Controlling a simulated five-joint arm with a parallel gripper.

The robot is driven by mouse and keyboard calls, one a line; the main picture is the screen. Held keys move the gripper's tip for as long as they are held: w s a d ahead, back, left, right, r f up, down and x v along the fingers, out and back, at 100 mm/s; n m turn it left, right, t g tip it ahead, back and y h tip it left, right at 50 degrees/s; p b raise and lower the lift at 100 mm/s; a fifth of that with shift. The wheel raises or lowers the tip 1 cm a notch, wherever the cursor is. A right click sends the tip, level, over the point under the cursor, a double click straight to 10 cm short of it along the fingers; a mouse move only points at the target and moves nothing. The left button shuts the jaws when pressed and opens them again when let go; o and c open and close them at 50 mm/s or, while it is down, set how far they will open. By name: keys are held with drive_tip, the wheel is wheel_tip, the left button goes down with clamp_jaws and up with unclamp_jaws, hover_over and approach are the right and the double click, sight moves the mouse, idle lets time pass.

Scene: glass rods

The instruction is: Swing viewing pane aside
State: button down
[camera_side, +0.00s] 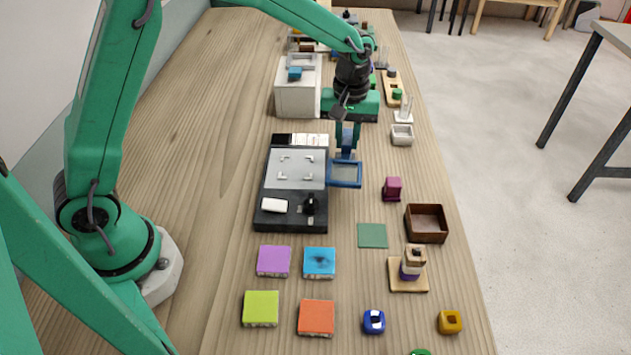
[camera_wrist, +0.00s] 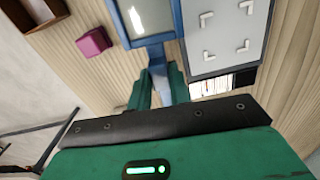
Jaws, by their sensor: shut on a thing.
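The viewing pane (camera_side: 345,174) is a clear square in a blue frame. It lies to the right of the light plate (camera_side: 297,168) of the dark device, beside it and not over it. In the wrist view the pane (camera_wrist: 148,18) is at the top centre, left of the plate with its corner marks (camera_wrist: 225,30). My gripper (camera_side: 347,140) is at the far end of the pane. In the wrist view my gripper (camera_wrist: 159,85) has its green fingers shut on the blue-grey handle of the pane. Part of the handle is hidden by the fingers.
The device carries a white block (camera_side: 274,205) and a black knob (camera_side: 309,204). A magenta block (camera_side: 392,188), a dark wooden box (camera_side: 426,222) and a green mat (camera_side: 372,236) lie right and nearer. A white box (camera_side: 297,98) stands behind the device. Bare wood lies left.

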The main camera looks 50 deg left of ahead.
sight(349, 140)
drive_tip(key=shift+w+d+r+n, duration=0.1)
drive_tip(key=shift+w+d+n, duration=0.1)
drive_tip(key=shift+n, duration=0.1)
drive_tip(key=c, duration=1.3)
unclamp_jaws()
wheel_tip(349, 140, up, 7)
drive_tip(key=shift+r, duration=0.15)
drive_tip(key=shift+a+r, duration=0.1)
drive_tip(key=shift+r, duration=0.1)
drive_tip(key=shift+s+r, duration=0.1)
